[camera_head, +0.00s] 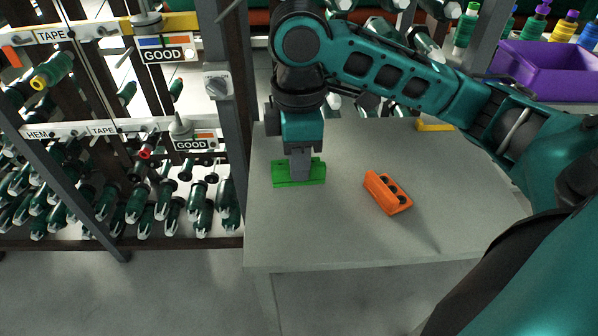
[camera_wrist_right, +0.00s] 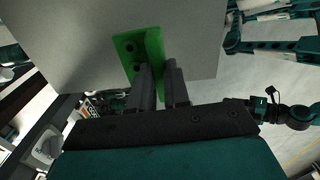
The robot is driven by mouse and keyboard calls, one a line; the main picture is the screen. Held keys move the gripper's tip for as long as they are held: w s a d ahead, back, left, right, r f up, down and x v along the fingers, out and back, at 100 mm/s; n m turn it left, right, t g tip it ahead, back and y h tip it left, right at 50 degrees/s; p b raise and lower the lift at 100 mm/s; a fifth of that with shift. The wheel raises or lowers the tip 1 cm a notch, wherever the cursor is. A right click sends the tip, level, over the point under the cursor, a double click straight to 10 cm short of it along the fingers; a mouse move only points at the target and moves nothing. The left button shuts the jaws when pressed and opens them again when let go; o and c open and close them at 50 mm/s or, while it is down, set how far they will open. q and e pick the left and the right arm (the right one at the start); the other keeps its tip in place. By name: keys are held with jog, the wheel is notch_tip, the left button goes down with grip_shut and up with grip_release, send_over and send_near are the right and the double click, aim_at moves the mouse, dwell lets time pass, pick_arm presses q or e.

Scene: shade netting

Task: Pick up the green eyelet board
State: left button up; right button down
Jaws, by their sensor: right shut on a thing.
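The green eyelet board (camera_head: 312,174) is at the left part of the grey table, in the head view. My right gripper (camera_head: 300,176) reaches down onto it from above and is shut on it. In the right wrist view, the green board (camera_wrist_right: 128,48) shows dark holes, and the fingers of my right gripper (camera_wrist_right: 160,72) are on either side of its raised part. I cannot tell whether the board touches the table. My left gripper is not in view.
An orange board (camera_head: 388,192) with dark holes lies to the right on the grey table (camera_head: 330,240). A yellow piece (camera_head: 434,125) lies at the table's back. A rack post (camera_head: 238,110) stands close at the left, and a purple bin (camera_head: 545,72) is at the back right.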

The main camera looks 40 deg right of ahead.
notch_tip(320, 180, up, 6)
jog(key=shift+r+p, duration=0.1)
jog(key=shift+p, duration=0.95)
notch_tip(320, 180, up, 6)
jog(key=p, duration=0.3)
pick_arm(q)
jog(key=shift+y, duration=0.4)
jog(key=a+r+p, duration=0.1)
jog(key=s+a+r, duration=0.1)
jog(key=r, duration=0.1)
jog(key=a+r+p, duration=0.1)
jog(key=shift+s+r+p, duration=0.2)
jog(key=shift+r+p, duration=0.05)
jog(key=shift+p, duration=0.1)
pick_arm(e)
jog(key=w+a+f+m, duration=0.3)
jog(key=w+f+m, duration=0.2)
jog(key=m, duration=0.7)
jog(key=shift+a+f, duration=0.25)
jog(key=shift+f, duration=0.6)
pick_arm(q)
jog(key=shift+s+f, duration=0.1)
